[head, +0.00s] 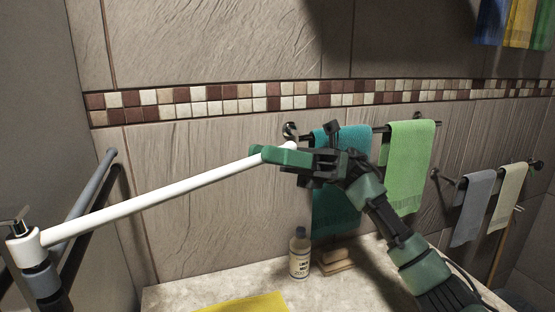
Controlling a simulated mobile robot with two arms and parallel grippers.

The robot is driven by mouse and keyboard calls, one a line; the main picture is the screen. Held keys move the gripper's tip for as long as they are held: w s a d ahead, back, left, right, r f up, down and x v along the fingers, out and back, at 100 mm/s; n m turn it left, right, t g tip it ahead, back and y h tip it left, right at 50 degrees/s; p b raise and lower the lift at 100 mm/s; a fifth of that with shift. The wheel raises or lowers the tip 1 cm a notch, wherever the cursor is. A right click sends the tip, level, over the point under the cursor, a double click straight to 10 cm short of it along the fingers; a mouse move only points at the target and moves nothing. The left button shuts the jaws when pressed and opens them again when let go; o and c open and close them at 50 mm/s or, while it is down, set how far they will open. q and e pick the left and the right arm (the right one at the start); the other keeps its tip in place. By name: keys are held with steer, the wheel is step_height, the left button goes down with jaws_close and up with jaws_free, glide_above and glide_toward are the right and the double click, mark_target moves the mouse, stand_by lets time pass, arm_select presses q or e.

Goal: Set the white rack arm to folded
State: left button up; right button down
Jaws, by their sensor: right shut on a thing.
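The white rack arm (150,202) is a long white bar. It runs from a hinge (22,246) at the lower left up to the middle of the head view, angled out from the left wall. My right gripper (272,154) is shut on the bar's far end, with only a small white tip showing past the fingers. A grey rack arm (95,191) sits lower on the same post and points back along the left wall. My left gripper is not in view.
A counter (200,294) below holds a bottle (299,253), soap-like blocks (336,261) and a yellow cloth (245,304). A teal towel (330,212) and a green towel (406,165) hang on a wall rail behind my gripper. More towels hang at the right.

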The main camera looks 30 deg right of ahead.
steer(key=shift+w, duration=0.1)
steer(key=c, duration=1.4)
jaws_free()
step_height(320, 180, up, 20)
steer(key=shift+b, duration=0.35)
